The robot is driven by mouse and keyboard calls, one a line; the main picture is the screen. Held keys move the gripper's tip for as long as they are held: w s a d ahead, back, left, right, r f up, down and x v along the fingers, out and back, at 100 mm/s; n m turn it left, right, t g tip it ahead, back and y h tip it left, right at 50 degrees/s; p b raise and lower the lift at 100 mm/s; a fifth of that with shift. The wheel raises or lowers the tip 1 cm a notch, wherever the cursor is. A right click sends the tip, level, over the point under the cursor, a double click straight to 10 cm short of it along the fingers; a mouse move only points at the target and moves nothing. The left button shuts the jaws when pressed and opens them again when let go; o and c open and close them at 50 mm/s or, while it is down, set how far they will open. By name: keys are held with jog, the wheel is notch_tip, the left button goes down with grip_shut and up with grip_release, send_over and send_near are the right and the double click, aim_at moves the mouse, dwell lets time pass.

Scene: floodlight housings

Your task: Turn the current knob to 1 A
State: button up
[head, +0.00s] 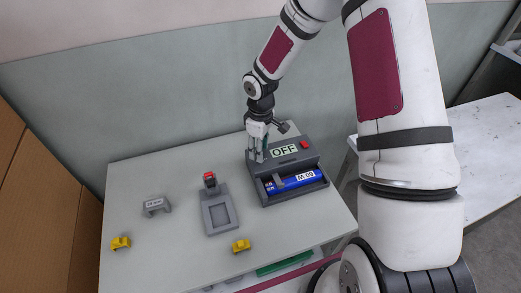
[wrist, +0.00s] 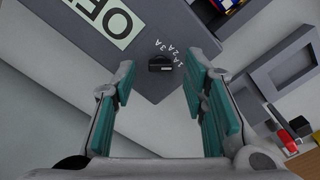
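The grey device (head: 265,186) stands at the right of the table, with a display reading OFF (head: 284,151); the display also shows in the wrist view (wrist: 105,18). The small black current knob (wrist: 160,64) sits on its grey top near a corner, beside white 1A, 2A and 3A marks (wrist: 175,53). Which mark the knob points to is too small to tell. My gripper (head: 258,156) is over the device's left end and hides the knob in the head view. In the wrist view its teal-padded fingers (wrist: 157,72) are apart, one on each side of the knob, with nothing held.
A red button (head: 304,144) and a blue cylinder (head: 294,182) in a tray are on the device. Left of it lie a grey frame fixture (head: 206,224) with a red-topped post, a grey bracket (head: 156,206) and two yellow parts (head: 120,243) (head: 240,246). Table between them is clear.

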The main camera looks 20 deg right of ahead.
notch_tip(320, 180, up, 11)
dwell(0.3)
dwell(0.4)
jog(key=s+d+r+m+t+h, duration=0.1)
jog(key=s+r+m, duration=0.1)
jog(key=s+r, duration=0.45)
jog(key=s+r+m+t+h, duration=0.15)
jog(key=s+r, duration=0.25)
jog(key=r, duration=0.6)
jog(key=s+r+m+t+y, duration=0.1)
jog(key=s+r+m, duration=0.1)
jog(key=s, duration=0.6)
jog(key=s+r+m+t+y, duration=0.1)
jog(key=s+r+m+t, duration=0.1)
jog(key=s, duration=0.5)
notch_tip(320, 180, up, 3)
jog(key=shift+s+a+f+m, duration=0.2)
jog(key=shift+s+a+m, duration=0.25)
jog(key=shift+m, duration=0.2)
jog(key=shift+d+y, duration=0.1)
jog(key=shift+y, duration=0.15)
